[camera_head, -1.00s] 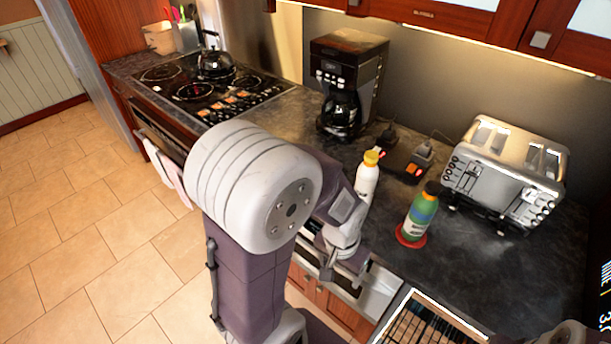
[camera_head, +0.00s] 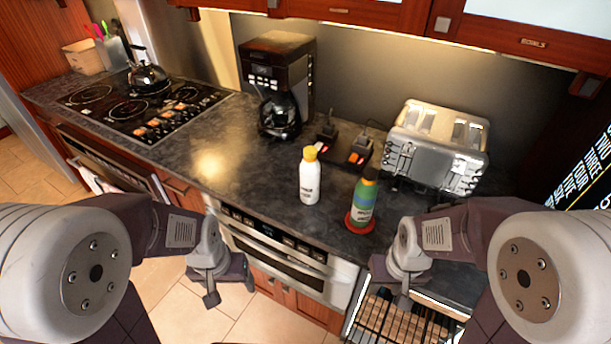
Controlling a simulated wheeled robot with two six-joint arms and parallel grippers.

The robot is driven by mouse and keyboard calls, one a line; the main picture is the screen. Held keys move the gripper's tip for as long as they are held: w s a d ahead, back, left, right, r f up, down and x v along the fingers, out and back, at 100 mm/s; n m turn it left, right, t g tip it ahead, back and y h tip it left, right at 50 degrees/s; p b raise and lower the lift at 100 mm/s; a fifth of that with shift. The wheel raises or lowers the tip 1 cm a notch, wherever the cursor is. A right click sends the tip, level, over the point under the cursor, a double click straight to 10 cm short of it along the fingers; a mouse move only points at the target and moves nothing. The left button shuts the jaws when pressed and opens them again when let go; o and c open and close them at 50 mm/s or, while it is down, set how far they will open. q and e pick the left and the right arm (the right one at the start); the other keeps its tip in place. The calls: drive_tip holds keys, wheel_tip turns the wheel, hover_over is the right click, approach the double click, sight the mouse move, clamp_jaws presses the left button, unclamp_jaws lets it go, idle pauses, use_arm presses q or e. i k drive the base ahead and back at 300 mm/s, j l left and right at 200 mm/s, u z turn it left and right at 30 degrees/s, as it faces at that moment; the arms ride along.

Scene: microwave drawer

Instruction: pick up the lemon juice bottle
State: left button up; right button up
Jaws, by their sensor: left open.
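A white bottle with a yellow cap (camera_head: 309,182) stands upright on the dark counter. A green bottle with a dark cap (camera_head: 363,202) stands to its right on a red round coaster (camera_head: 359,224). The labels are too small to read, so I cannot tell which holds lemon juice. My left gripper (camera_head: 230,289) is open and empty, left of and in front of both bottles, by the counter's front edge. My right gripper (camera_head: 403,288) hangs to the right of and in front of the green bottle, over an open drawer; its jaw gap is unclear. Neither gripper touches a bottle.
A built-in microwave drawer (camera_head: 275,251) is under the counter's front edge. The open drawer (camera_head: 352,322) holds wooden slats. A toaster (camera_head: 437,150), a dark tray (camera_head: 346,147) and a coffee maker (camera_head: 277,85) stand behind the bottles. The counter left of the white bottle is clear.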

sight(311, 170)
drive_tip(key=i+j+z, duration=0.15)
drive_tip(key=j+z, duration=0.3)
drive_tip(key=j, duration=0.25)
drive_tip(key=j+z, duration=0.5)
drive_tip(key=j, duration=0.2)
drive_tip(key=i, duration=0.05)
